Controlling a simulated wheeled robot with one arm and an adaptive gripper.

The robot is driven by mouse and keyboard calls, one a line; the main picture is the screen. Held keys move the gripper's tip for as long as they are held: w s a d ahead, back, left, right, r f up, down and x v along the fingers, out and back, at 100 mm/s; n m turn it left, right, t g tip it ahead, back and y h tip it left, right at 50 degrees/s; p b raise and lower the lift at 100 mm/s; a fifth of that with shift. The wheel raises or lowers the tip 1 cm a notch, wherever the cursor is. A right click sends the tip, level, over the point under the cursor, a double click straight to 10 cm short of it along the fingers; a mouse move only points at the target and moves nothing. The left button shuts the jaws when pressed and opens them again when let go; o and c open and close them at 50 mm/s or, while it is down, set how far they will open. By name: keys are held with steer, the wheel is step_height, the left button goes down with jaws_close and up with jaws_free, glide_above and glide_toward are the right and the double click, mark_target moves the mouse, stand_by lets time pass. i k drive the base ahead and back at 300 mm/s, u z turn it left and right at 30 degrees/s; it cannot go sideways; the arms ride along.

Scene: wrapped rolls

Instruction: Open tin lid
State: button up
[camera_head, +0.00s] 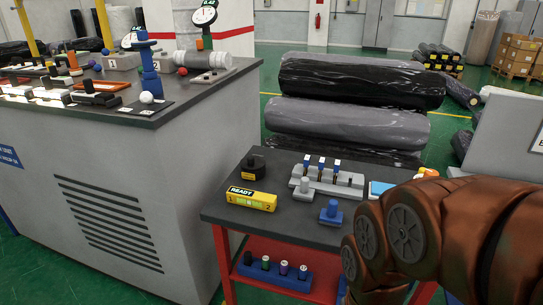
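I cannot make out a tin or its lid for certain. A small black object with a knob-like top and a yellow label (251,165) stands at the back left of the small dark table (290,222). In front of it lies a yellow box marked READY (251,199), with a greenish display. My reddish-brown arm covers the table's right end and hides what is there. A blue and white flat item (380,188) and a small orange item (429,173) show just behind the arm. My gripper is not in view.
A grey rack with blue-topped pieces (327,181) and a blue block with a knob (331,213) stand on the small table. Its red lower shelf holds a blue holder with several small bottles (275,275). A large grey counter (110,190) stands left; wrapped rolls (350,120) lie behind.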

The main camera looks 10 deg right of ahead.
mark_target(251, 163)
steer(key=z, duration=0.05)
steer(key=i, duration=0.6)
steer(key=u, duration=1.6)
